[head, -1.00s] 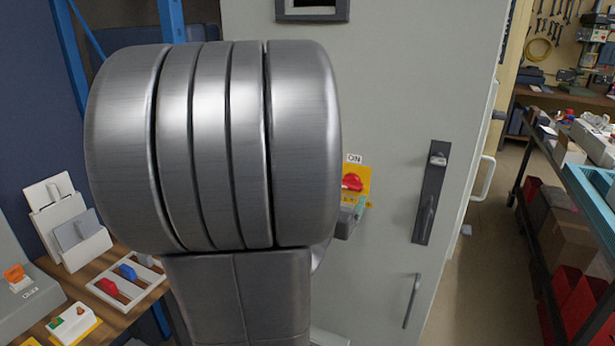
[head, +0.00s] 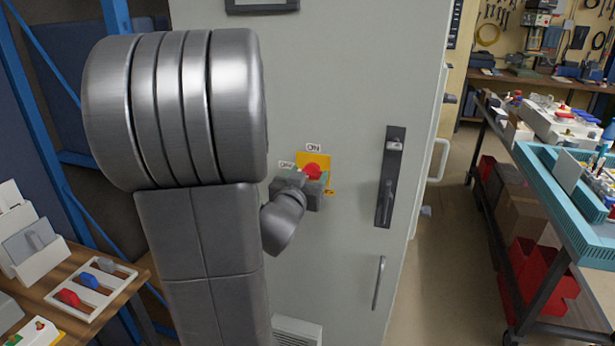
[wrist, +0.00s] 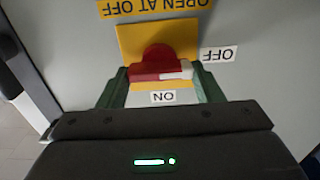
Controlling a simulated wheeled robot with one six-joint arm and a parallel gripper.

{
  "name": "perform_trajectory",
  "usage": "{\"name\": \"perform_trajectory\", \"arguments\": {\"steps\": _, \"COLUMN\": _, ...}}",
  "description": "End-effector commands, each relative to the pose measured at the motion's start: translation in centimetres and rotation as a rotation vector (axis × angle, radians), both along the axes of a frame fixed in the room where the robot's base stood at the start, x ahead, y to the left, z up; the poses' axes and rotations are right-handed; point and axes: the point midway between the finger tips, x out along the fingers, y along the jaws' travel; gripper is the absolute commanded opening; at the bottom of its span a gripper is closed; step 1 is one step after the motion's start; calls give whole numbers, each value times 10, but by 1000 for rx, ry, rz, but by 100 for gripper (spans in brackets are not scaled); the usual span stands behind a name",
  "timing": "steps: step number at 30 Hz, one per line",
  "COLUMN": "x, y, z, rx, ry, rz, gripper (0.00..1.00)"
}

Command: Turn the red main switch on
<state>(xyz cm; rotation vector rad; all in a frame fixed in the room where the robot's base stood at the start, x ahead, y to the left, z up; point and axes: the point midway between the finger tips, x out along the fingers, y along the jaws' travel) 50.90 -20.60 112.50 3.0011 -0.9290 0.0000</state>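The red main switch (head: 312,170) is a red rotary knob on a yellow plate (head: 303,157) on the grey cabinet door. In the wrist view the red knob (wrist: 157,62) has its bar lying sideways, with a white mark on the end towards the OFF label (wrist: 219,54). The ON label (wrist: 163,97) is on the gripper side of it there. My gripper (wrist: 160,76) is at the knob, its green fingers wide apart, one at each end of the bar. I cannot tell whether they touch it. In the head view my gripper partly hides the knob and plate.
The cabinet has a dark door handle (head: 387,178) right of the switch and a thin bar handle (head: 378,283) lower down. A wooden bench (head: 128,298) with other switches is at the left. A cart with a teal tray (head: 570,215) is at the right.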

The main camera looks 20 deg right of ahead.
Motion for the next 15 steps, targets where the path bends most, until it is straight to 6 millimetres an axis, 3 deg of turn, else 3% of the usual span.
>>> {"name": "perform_trajectory", "arguments": {"steps": 15, "x": 0, "y": -1, "z": -3, "rx": 99, "ry": -70, "rz": 0, "gripper": 37}}
